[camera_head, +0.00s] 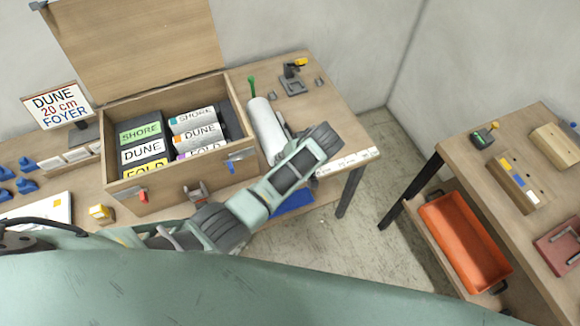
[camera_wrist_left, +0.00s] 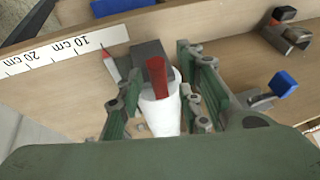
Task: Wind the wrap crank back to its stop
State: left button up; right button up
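A white wrap roll (camera_head: 265,125) lies on the table right of the open wooden box, with a thin green upright piece (camera_head: 252,86) at its far end. The left wrist view shows the roll's white end (camera_wrist_left: 161,113) and, above it, a red handle (camera_wrist_left: 157,82) that looks like the crank, beside a dark grey block (camera_wrist_left: 149,56). My left gripper (camera_wrist_left: 160,72) is open. Its green fingers are on either side of the red handle, with gaps visible. My left arm hides the handle in the head view. My right gripper is not in view.
The wooden box (camera_head: 165,193) with its raised lid holds several labelled blocks. A blue latch (camera_head: 236,156) on its front is close to my left arm. A ruler strip (camera_head: 347,163) runs along the table's front edge. A second table (camera_head: 475,165) is at the right.

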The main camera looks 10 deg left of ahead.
pick_arm(q)
notch_tip(320, 180, up, 8)
jog(key=shift+r, duration=0.15)
dwell(0.6)
jog(key=s+a+f+m+h, duration=0.2)
jog(key=s, duration=0.5)
jog(key=s+a+f+m+h, duration=0.1)
jog(key=s+a+f+m, duration=0.15)
jog(key=s, duration=0.55)
jog(key=s+a+r+m+t+h, duration=0.1)
jog(key=s+a+r+m, duration=0.15)
jog(key=s, duration=0.35)
jog(key=s+a+r+m+h, duration=0.1)
jog(key=s+a+r, duration=0.25)
jog(key=s, duration=0.25)
notch_tip(320, 180, down, 31)
jog(key=s+g+b, duration=0.1)
jog(key=s+b, duration=0.1)
jog(key=b, duration=0.4)
jog(key=s+a+f+b, duration=0.1)
jog(key=s+f+b, duration=0.2)
jog(key=s+f, duration=0.5)
jog(key=s+a+f+g+b, duration=0.1)
jog(key=s+f+b, duration=0.2)
jog(key=s+f, duration=0.5)
notch_tip(320, 180, down, 6)
jog(key=shift+s+a+f+m+g+y, duration=0.1)
jog(key=shift+s+a+m+g+y, duration=0.2)
jog(key=shift+s+a+m, duration=0.1)
